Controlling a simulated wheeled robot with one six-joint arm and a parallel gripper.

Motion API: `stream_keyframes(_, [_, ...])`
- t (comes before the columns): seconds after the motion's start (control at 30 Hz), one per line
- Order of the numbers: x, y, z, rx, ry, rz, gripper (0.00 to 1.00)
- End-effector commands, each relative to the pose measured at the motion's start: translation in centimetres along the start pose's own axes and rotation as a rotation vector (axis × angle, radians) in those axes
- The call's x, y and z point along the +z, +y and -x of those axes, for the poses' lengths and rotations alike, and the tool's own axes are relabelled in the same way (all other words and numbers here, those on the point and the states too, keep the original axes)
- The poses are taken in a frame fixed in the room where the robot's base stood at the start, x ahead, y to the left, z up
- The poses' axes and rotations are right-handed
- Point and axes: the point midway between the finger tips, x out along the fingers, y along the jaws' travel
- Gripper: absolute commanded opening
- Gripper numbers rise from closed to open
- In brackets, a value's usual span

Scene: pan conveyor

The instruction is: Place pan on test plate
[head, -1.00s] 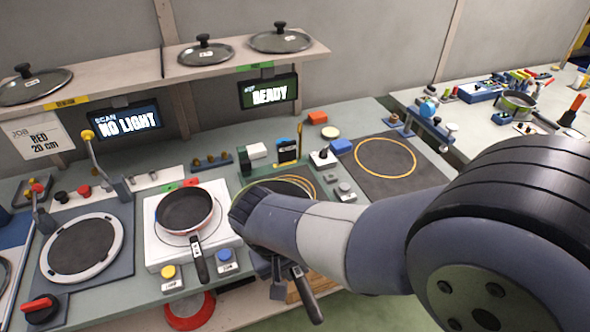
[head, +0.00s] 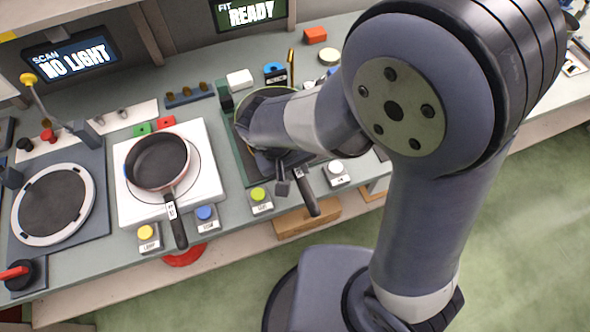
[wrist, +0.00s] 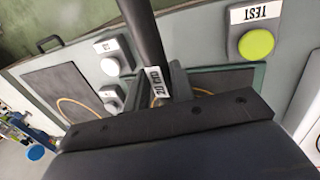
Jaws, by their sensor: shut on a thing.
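My gripper (head: 284,172) is shut on a dark pan handle (head: 306,190), over the front of the green-edged test station. In the wrist view the handle (wrist: 143,35) runs up from between the fingers (wrist: 168,88) and carries a 20 cm tag. The test plate (head: 240,150) shows only in part. The lime TEST button (head: 258,194) is in front of it; it also shows in the wrist view (wrist: 256,43).
Another pan (head: 158,160), with a reddish outside, sits on the white plate (head: 208,190) to the left. A ringed round plate (head: 52,203) is farther left. The screens read NO LIGHT (head: 75,57) and READY (head: 250,12). Buttons line the front edge, including a white one (head: 337,173).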

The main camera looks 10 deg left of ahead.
Motion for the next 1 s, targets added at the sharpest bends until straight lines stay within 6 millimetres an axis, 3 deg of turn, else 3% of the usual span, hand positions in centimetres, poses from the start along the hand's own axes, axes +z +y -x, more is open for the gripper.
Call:
stream_keyframes(0.3, [0.0,-0.9,-3.3,0.001,-0.001,0.0,0.0])
stream_keyframes(0.73, [0.0,-1.2,-4.0,-0.001,0.002,-0.001,0.0])
stream_keyframes(0.77, [0.0,-1.2,-3.9,-0.001,0.0,-0.001,0.26])
stream_keyframes(1.0, [0.0,-1.1,-3.9,-0.001,0.0,-0.001,0.45])
